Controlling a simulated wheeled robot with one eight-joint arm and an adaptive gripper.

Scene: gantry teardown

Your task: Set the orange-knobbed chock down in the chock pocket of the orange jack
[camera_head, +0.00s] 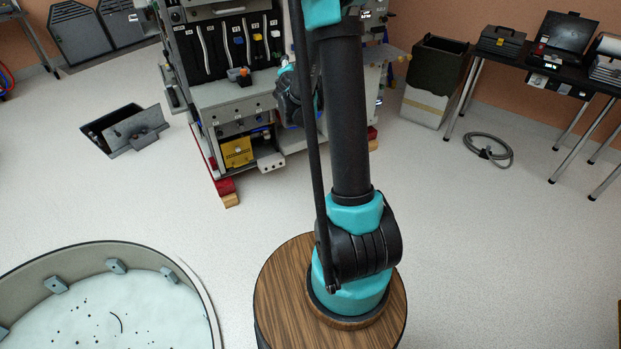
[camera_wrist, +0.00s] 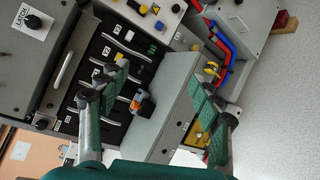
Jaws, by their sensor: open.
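A small grey-and-dark piece with an orange knob (camera_head: 239,74), which looks like the chock, sits on the grey ledge of the machine. It also shows in the wrist view (camera_wrist: 139,102), between my spread fingers in the picture and apart from them. My gripper (camera_wrist: 160,78) is open and empty, with its green-padded fingers facing the machine front. In the head view my gripper is mostly hidden by my arm. I cannot make out an orange jack or its chock pocket in either view.
The grey machine (camera_head: 243,101) has a slotted black panel with coloured handles and a yellow block (camera_head: 237,152) low down. An open floor hatch (camera_head: 126,130) lies left. A round pit (camera_head: 95,255) is front left. A table (camera_head: 541,65) stands right. Floor between is clear.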

